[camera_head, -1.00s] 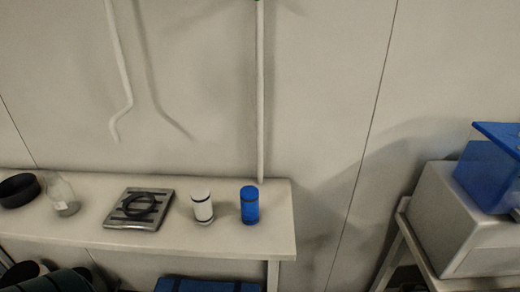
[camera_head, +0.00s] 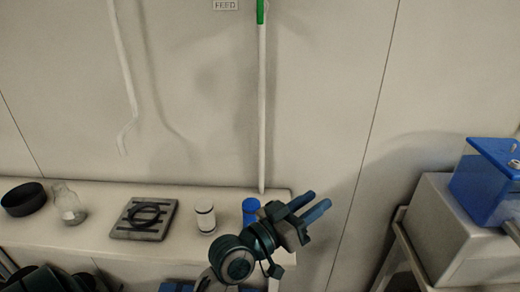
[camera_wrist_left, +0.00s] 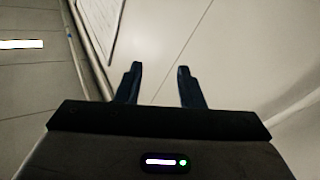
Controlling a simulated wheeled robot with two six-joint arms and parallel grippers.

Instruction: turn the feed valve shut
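A sign reading FEED (camera_head: 225,5) is on the wall at the top edge of the head view. Beside it, a green piece (camera_head: 262,11) sits on a thin white vertical pipe (camera_head: 262,100); its upper part is cut off, and I cannot make out the valve itself. My left gripper (camera_head: 319,200) is open and empty, in front of the bench's right end, well below and right of the green piece. The left wrist view shows its two fingers (camera_wrist_left: 160,70) apart with nothing between them. My right gripper is not in view.
On the white bench (camera_head: 100,192) stand a black bowl (camera_head: 23,199), a glass bottle (camera_head: 70,206), a grey plate with a dark ring (camera_head: 144,218), a white container (camera_head: 205,217) and a partly hidden blue one (camera_head: 251,208). A blue box (camera_head: 487,182) is at right.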

